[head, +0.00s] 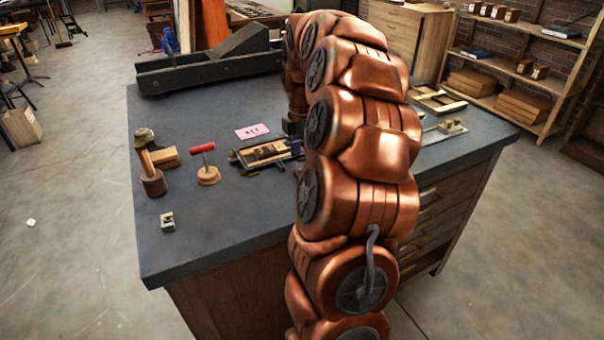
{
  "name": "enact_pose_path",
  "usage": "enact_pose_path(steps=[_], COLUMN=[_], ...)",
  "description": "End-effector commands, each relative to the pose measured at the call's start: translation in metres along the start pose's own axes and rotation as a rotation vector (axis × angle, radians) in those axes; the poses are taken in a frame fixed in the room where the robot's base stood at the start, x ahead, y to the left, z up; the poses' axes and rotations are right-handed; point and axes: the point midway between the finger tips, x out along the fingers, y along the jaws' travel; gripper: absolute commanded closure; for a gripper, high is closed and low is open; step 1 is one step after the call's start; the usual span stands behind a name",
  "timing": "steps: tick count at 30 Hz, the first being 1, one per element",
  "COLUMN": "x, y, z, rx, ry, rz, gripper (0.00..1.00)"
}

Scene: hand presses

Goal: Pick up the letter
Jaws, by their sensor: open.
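A small grey metal block (168,221) stands near the left front edge of the dark worktop; it may be the letter, but no character on it can be read. A pink card (252,131) with dark lettering lies flat further back, near the middle. My copper arm rises in front of the worktop and bends down behind itself. My gripper (294,138) shows only as a dark part at the arm's left edge, right of the card and well away from the metal block. It is open; its fingertips are mostly hidden by my arm.
A long black machine (215,65) fills the back left. A wooden frame (440,102) lies right. The left front is mostly clear.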

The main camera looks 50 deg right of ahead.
Motion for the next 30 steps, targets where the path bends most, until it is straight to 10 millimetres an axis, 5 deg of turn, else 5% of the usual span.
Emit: enact_pose_path(steps=[7,16,30], x=[0.028,0.033,0.033], y=[-0.003,-0.002,-0.002], z=[0.0,0.0,0.0], rx=[0.0,0.0,0.0], ry=[0.001,0.001,0.001], rz=[-0.006,-0.002,-0.002], gripper=[0.29,0.3,0.77])
